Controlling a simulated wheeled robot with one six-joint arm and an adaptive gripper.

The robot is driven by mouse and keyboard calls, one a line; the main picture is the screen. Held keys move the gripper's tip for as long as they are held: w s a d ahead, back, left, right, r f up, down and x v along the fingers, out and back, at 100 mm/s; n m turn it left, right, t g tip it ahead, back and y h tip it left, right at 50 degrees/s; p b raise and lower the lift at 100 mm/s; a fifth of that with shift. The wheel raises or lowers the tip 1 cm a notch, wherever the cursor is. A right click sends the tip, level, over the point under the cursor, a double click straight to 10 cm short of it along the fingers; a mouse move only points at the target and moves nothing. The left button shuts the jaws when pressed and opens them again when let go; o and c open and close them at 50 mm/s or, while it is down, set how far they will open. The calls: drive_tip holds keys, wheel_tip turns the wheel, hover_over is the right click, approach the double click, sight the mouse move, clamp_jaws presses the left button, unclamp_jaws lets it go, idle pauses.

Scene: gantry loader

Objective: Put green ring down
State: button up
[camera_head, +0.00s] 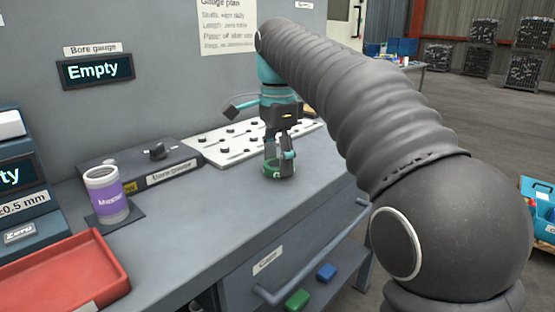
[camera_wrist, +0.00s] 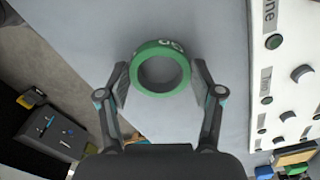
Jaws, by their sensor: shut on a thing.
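The green ring (camera_wrist: 160,92) sits between the two fingers of my gripper (camera_wrist: 159,88) in the wrist view, with pale lettering on its far side. The fingers press on its left and right sides. In the head view my gripper (camera_head: 279,158) points down at the grey bench top (camera_head: 215,205), and the green ring (camera_head: 279,170) shows at its fingertips, at or very near the surface. I cannot tell whether the ring touches the bench.
A white board with black knobs (camera_head: 225,150) lies just behind my gripper. A grey bore gauge unit (camera_head: 150,165), a purple-labelled cup (camera_head: 106,195) and a red tray (camera_head: 65,275) stand to the left. The bench top left of my gripper is clear; its front edge is close.

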drive_tip(key=shift+f, duration=0.25)
drive_tip(key=o, duration=1.3)
wheel_tip(320, 180, up, 8)
drive_tip(key=shift+f, duration=0.1)
drive_tip(key=shift+s+d, duration=0.1)
drive_tip(key=shift+d, duration=0.05)
